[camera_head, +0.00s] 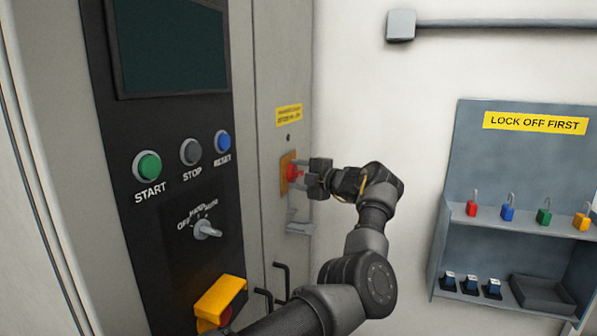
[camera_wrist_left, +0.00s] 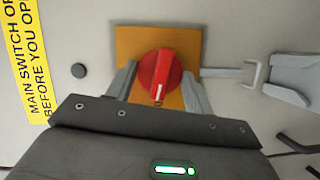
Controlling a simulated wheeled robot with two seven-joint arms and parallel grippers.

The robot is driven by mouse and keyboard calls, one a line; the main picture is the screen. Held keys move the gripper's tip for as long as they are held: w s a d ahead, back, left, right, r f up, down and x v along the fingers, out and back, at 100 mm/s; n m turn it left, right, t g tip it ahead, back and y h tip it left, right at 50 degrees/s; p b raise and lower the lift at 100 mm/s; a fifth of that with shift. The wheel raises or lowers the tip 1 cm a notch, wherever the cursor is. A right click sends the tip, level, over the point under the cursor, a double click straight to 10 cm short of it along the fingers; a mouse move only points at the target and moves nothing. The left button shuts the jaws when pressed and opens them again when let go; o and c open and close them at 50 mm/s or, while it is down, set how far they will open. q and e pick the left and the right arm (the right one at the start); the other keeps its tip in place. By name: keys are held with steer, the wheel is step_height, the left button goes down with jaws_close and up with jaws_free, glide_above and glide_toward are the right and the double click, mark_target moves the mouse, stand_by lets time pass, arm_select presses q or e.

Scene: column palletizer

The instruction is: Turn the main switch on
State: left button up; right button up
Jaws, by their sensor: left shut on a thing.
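The main switch is a red rotary knob (camera_head: 294,173) on an orange-yellow plate (camera_head: 285,184), on the narrow side face of the grey cabinet. In the left wrist view the red knob (camera_wrist_left: 160,75) sits in front of the orange plate (camera_wrist_left: 128,45), with a white mark on its lower part. My left gripper (camera_head: 305,175) is at the knob, one finger on each side of it. In the left wrist view the fingers of my left gripper (camera_wrist_left: 160,90) are shut on the knob. My right gripper does not show.
A hasp (camera_wrist_left: 235,74) sits beside the plate. The control panel has a green START button (camera_head: 147,166), a selector (camera_head: 207,229) and a yellow-covered part (camera_head: 220,298). Cabinet handles (camera_head: 280,280) stick out below. A lockout shelf (camera_head: 520,229) holds several padlocks at right.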

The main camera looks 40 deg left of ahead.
arm_select(q)
steer(key=m+g+h+p, duration=0.1)
steer(key=m+p, duration=0.2)
steer(key=p, duration=0.1)
steer(key=r+m+g+h+p, duration=0.1)
steer(key=m+p, duration=0.2)
steer(key=p, duration=0.2)
steer(key=shift+w+r+h, duration=0.1)
steer(key=shift+w+h, duration=0.05)
steer(key=shift+h, duration=0.25)
steer(key=shift+m+p, duration=0.5)
steer(key=shift+p, duration=0.1)
steer(key=shift+w+a+m+g+h+p, duration=0.1)
steer(key=shift+m+g+h+p, duration=0.35)
steer(key=shift+m+g, duration=0.4)
steer(key=shift+f+m+g, duration=0.25)
steer(key=shift+m, duration=0.3)
steer(key=shift+w+m+g+h+b, duration=0.15)
steer(key=shift+m+g+h+b, duration=0.1)
steer(key=shift+m+g+b, duration=0.35)
steer(key=shift+m, duration=0.3)
steer(key=o, duration=1)
steer(key=shift+a, duration=0.1)
steer(key=shift+c, duration=0.2)
